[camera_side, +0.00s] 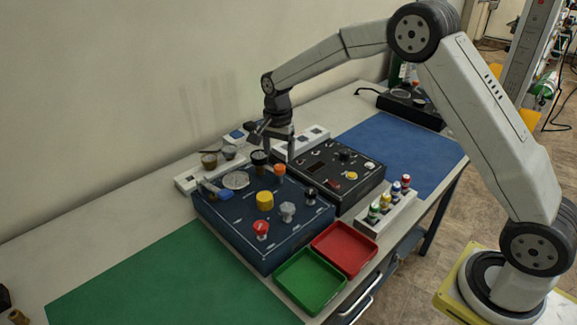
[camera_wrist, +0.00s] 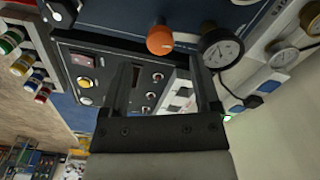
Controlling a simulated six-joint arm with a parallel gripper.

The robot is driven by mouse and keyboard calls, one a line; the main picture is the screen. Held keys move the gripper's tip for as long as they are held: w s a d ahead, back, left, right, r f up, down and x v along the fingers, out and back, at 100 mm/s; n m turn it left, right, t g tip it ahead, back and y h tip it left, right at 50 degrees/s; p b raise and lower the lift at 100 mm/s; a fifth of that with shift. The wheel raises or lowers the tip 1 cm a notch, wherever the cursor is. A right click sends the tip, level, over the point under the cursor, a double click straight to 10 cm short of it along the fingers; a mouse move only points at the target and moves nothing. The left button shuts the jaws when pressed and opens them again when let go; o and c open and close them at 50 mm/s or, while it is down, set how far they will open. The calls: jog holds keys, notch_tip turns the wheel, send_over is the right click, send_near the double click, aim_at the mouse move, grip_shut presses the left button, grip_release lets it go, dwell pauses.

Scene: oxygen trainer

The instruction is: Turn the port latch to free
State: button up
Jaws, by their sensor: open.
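The dark blue trainer panel (camera_side: 240,225) lies on the table in the side view. A blue-handled part (camera_side: 217,191) sits at its left end beside a round grey disc (camera_side: 236,180); it may be the port latch, but I cannot tell for sure, nor read its setting. My gripper (camera_side: 275,138) is open and empty above the panel's back edge, near the orange knob (camera_side: 280,171) and the dark gauge (camera_side: 259,158). In the wrist view, my gripper's (camera_wrist: 161,65) two fingers stand apart, with the orange knob (camera_wrist: 160,40) and gauge (camera_wrist: 222,48) beyond them.
Yellow (camera_side: 265,201), red (camera_side: 261,230) and grey (camera_side: 287,211) knobs rise from the panel. A black control box (camera_side: 340,175) stands beside it. Red (camera_side: 344,248) and green (camera_side: 310,282) trays lie in front. The green mat (camera_side: 150,285) is clear.

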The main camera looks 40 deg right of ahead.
aim_at(279, 166)
jog(key=shift+f, duration=2.35)
grip_shut()
